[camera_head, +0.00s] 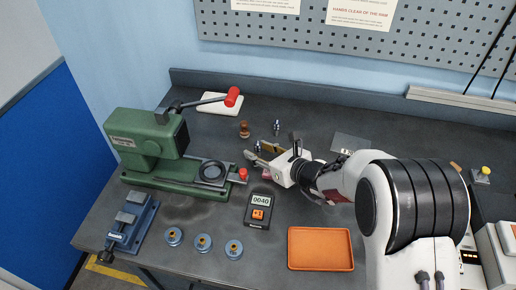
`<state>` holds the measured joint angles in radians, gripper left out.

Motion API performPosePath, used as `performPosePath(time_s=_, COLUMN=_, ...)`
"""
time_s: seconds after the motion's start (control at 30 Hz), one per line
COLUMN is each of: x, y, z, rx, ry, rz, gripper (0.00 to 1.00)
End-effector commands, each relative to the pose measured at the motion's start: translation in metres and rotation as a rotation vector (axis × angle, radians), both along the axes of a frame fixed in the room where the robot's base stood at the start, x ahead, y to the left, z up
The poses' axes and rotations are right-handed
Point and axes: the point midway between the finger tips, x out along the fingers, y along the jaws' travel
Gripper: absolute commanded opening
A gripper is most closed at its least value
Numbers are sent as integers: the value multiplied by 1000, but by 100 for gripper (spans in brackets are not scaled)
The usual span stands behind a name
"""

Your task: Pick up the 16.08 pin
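Two small shiny metal pin-like pieces stand on the dark bench: one (277,127) behind my gripper, the other (257,146) close beside its fingertips. No size marking is readable, so I cannot tell which is the 16.08 pin. My gripper (254,160) reaches left from the arm, low over the middle of the bench. Its fingers are small and partly overlapped by things around them; I cannot tell whether they are open or shut, or whether they touch the nearer pin. A brown-gold block (271,148) shows just behind the fingers.
A green press (148,140) with a red-knobbed lever stands left. A brown knobbed piece (244,129) is behind the gripper. A meter reading 0040 (258,210), several blue round holders (203,243), an orange tray (320,249) and a blue vise (133,222) are nearer the front.

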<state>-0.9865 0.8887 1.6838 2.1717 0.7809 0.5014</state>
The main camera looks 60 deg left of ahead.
Motion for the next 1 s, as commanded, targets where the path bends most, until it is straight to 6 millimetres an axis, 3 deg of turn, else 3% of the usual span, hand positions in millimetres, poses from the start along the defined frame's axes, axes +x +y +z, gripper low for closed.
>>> performPosePath(time_s=0.67, x=0, y=7, z=-3, rx=1, ry=0, rz=-1, gripper=35)
performPosePath(time_s=0.8, x=0, y=7, z=-3, rx=0, ry=0, rz=-1, gripper=0)
performPosePath(time_s=1.0, x=0, y=7, z=-2, rx=1, ry=0, rz=-1, gripper=0)
